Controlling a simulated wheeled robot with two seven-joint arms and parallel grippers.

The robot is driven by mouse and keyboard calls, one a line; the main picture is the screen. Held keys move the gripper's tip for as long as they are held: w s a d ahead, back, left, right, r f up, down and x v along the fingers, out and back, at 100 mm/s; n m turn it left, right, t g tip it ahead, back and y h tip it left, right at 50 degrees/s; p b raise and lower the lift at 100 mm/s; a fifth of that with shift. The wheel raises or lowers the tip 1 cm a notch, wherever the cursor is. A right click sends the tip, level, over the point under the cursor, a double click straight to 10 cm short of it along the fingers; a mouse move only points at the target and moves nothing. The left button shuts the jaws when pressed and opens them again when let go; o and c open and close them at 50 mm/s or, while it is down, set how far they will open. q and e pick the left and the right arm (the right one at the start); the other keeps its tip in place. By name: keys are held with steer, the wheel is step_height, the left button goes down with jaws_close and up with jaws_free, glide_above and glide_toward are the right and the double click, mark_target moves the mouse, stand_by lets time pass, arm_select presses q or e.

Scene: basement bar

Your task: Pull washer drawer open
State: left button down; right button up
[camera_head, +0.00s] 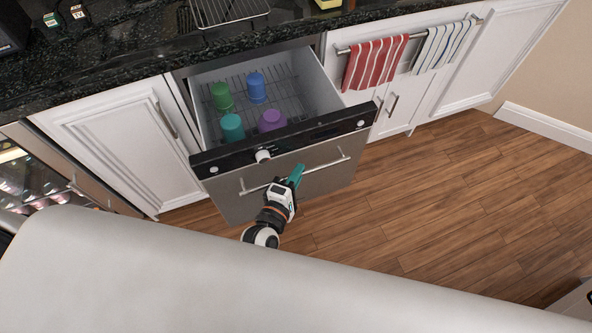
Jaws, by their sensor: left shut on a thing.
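The washer drawer (235,205) is pulled out from under the counter, with a steel front and a black control strip on top. A wire rack inside holds a green cup (222,96), a blue cup (257,88), a teal cup (232,127) and a purple cup (271,120). A long bar handle (325,163) runs across the drawer front. My left gripper (294,176) is at the middle of this handle and shut on it; the fingertips partly hide the bar. My right gripper is not in view.
Red-striped (374,62) and blue-striped (440,46) towels hang on a rail right of the drawer. White cabinets (120,140) flank it under a black counter (110,50). A glass-fronted cooler (35,180) stands at the left. The wooden floor (450,190) at the right is clear.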

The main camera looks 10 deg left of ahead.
arm_select(q)
steer(key=s+d, duration=0.1)
steer(key=s, duration=0.1)
steer(key=s+d, duration=0.1)
steer(key=s, duration=0.1)
steer(key=shift+d+p, duration=0.35)
steer(key=c, duration=1.5)
jaws_free()
steer(key=b+v, duration=0.1)
steer(key=v, duration=1.1)
steer(key=shift+f, duration=0.1)
